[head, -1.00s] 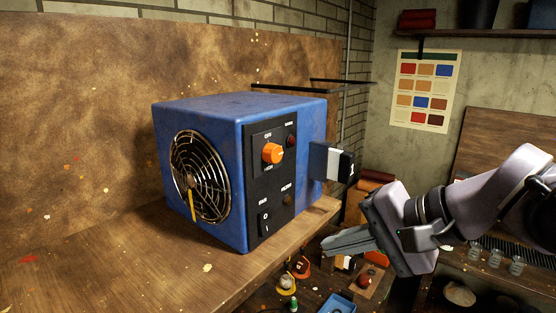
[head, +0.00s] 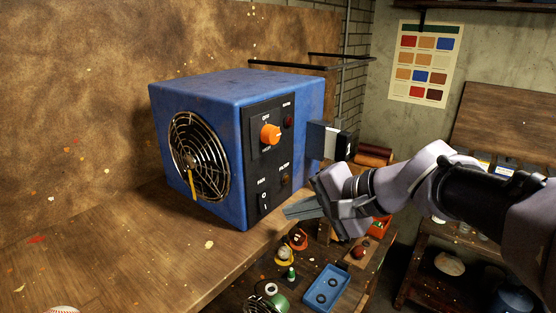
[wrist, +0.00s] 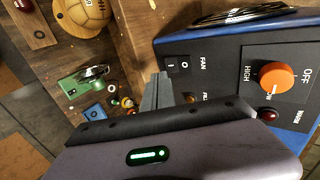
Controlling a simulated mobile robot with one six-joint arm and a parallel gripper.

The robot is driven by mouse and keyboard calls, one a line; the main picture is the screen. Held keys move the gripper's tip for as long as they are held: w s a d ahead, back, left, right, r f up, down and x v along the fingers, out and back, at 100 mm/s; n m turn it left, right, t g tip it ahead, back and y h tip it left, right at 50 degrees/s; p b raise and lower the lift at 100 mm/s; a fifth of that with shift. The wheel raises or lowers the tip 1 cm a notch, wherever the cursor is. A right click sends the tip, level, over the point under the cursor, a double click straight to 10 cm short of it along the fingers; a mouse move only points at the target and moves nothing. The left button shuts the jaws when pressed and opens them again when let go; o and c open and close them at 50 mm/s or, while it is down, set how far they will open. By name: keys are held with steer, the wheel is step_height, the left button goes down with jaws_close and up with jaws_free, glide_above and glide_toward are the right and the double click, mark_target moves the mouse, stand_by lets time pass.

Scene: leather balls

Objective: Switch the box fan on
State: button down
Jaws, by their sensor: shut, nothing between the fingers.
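The box fan (head: 285,90) is a blue metal box on a wooden bench, with a round wire grille (head: 198,155) on its front. Its black side panel carries an orange knob (head: 270,134), dark indicator lamps and, low down, a black rocker switch (head: 265,202) under a FAN label. The switch also shows in the wrist view (wrist: 184,66). I cannot tell which way it is pressed. My gripper (head: 290,211) is shut and empty, a short way right of the switch and apart from the panel. Its fingers show in the wrist view (wrist: 157,90), beside the FAN end.
A grey and black block (head: 328,142) juts from the box's right side, above my gripper. Below stand a blue tray (head: 327,288) and several small items. A baseball (head: 62,310) lies at the bench's near edge. The bench left of the box is mostly clear.

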mark_target(265, 201)
steer(key=w+a, duration=0.1)
steer(key=w+a+f+p, duration=0.1)
steer(key=a, duration=0.1)
steer(key=shift+w+a, duration=0.3)
steer(key=shift+w, duration=0.1)
steer(key=f+b, duration=0.1)
steer(key=b, duration=0.1)
steer(key=shift+w+b, duration=0.1)
steer(key=shift+b, duration=0.2)
steer(key=shift+r+y, duration=0.3)
steer(key=shift+r, duration=0.05)
steer(key=shift+a+r+p, duration=0.1)
steer(key=shift+r+p, duration=0.45)
steer(key=shift+r, duration=0.45)
steer(key=shift+f, duration=0.1)
